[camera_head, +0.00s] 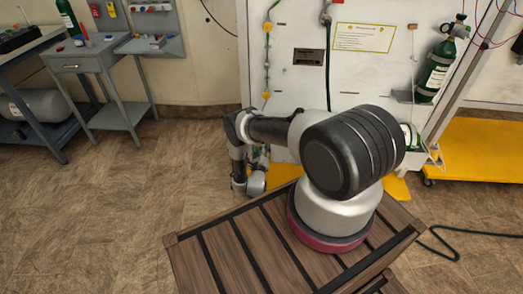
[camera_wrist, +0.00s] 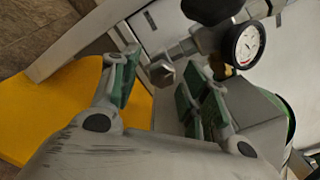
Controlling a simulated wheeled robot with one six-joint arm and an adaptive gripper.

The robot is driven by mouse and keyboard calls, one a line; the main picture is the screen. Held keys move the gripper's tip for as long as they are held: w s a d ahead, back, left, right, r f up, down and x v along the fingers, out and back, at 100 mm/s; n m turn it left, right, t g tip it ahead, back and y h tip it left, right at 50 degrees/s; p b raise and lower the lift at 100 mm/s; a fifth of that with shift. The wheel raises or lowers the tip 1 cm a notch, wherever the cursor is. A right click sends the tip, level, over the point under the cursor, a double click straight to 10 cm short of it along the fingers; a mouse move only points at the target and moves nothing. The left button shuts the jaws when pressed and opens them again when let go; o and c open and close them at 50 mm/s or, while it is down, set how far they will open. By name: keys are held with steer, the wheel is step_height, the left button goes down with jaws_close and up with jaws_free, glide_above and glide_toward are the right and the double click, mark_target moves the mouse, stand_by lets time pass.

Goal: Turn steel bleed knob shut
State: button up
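A steel knob with a faceted head (camera_wrist: 162,74) shows in the wrist view, on a short stem from a metal valve body (camera_wrist: 210,40). I take it for the bleed knob. My gripper (camera_wrist: 158,84) is open, with one green-padded finger to the left of the knob and the other to the right. Gaps show on both sides, and I cannot tell how deep the knob sits between the pads. In the head view the knob and my gripper are not discernible; my arm covers part of the panel's lower area.
A round pressure gauge (camera_wrist: 247,45) and a black handwheel (camera_wrist: 212,8) sit close to the right finger. A yellow base (camera_wrist: 60,105) lies below left. The head view shows a white panel (camera_head: 290,85), a green cylinder (camera_head: 436,70) and a grey workbench (camera_head: 80,60). The floor at left is clear.

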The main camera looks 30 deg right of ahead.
steer(key=v, duration=1.2)
stand_by(0.3)
